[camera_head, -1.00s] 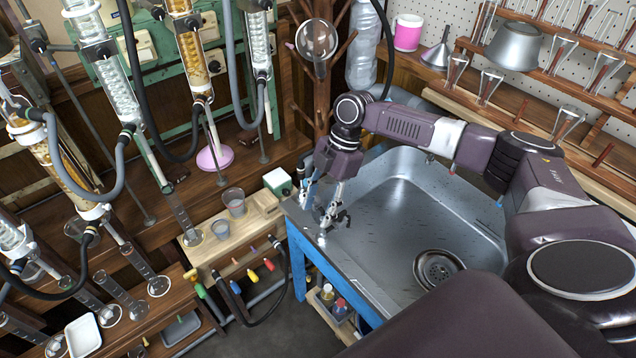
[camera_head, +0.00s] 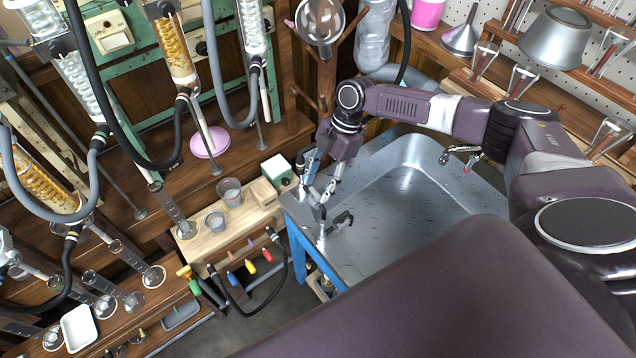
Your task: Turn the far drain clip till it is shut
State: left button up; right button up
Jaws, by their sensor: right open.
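Several coloured handles stick out at the front of the pale wooden bench: blue (camera_head: 231,279), yellow (camera_head: 250,267) and red (camera_head: 267,255). A green one (camera_head: 194,287) sits further left, by a black hose. I cannot tell which of them, if any, is the far drain clip, nor whether it is open or shut. My right gripper (camera_head: 328,224) is open and empty, pointing down over the left part of the metal sink, to the right of the handles and apart from them. My left gripper is not in view.
The metal sink (camera_head: 377,205) on a blue frame lies under my right gripper; my own arm hides much of it. Beakers (camera_head: 229,192) and a small white-topped box (camera_head: 276,169) stand on the bench. Glass columns and hoses (camera_head: 152,165) hang at the left.

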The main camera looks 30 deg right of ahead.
jog(key=shift+a+f, duration=0.1)
jog(key=shift+f, duration=0.5)
jog(key=shift+c, duration=0.3)
jog(key=c, duration=0.8)
